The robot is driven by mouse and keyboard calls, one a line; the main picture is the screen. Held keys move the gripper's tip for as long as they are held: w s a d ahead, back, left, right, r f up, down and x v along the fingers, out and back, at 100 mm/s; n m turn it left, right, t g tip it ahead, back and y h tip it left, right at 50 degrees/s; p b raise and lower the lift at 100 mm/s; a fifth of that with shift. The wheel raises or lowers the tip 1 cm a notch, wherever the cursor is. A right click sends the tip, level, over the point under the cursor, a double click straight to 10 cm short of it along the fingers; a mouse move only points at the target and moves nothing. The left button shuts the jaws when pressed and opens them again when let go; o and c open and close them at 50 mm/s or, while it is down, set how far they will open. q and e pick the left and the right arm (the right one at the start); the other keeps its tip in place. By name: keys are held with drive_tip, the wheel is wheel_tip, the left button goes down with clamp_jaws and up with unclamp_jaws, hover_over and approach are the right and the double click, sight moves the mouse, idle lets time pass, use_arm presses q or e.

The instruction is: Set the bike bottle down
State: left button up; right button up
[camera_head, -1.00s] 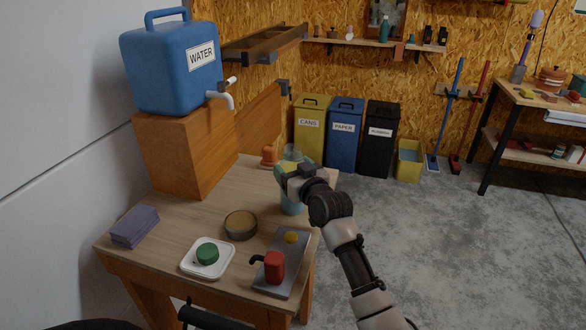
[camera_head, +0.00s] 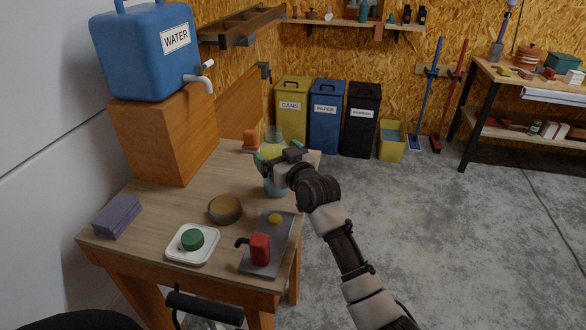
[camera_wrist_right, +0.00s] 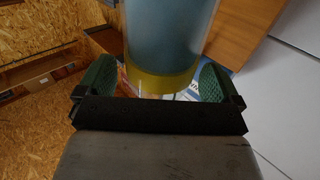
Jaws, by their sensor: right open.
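The bike bottle (camera_head: 275,187) is a translucent blue-green bottle with a yellow band. It stands upright at the right side of the wooden table (camera_head: 172,207), near the edge. My right gripper (camera_head: 274,160) is open around the bottle's upper part, with its green fingers on either side. In the right wrist view the bottle (camera_wrist_right: 168,35) rises between the two spread fingers (camera_wrist_right: 160,85), and gaps show beside it. The gripper hides part of the bottle in the head view. My left gripper is not in view.
A blue water container (camera_head: 145,60) stands on a wooden box (camera_head: 150,140).

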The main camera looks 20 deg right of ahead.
drive_tip(key=s+d, duration=0.2)
drive_tip(key=s, duration=0.8)
